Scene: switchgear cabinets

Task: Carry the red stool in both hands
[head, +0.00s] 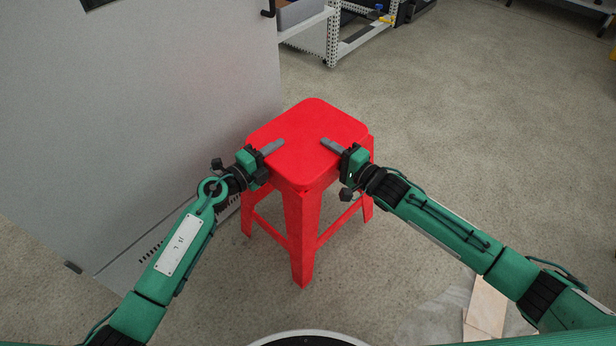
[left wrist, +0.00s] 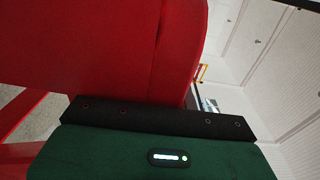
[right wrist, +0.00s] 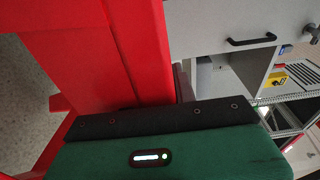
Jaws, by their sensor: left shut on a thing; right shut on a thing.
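The red stool (head: 306,135) is upright in the middle of the head view, with a square rounded seat and splayed legs. My left gripper (head: 272,148) is shut on the left front edge of the seat, with one finger lying over the top. My right gripper (head: 332,146) is shut on the right front edge in the same way. The red stool fills much of the left wrist view (left wrist: 100,45) and the right wrist view (right wrist: 95,60). The lower fingers are hidden. I cannot tell whether the feet touch the floor.
A grey cabinet panel (head: 130,110) stands close on the left of the stool. A white perforated shelf rack (head: 332,40) is behind it. Light boards (head: 486,308) lie on the floor at the lower right. The floor (head: 470,110) to the right and behind is clear.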

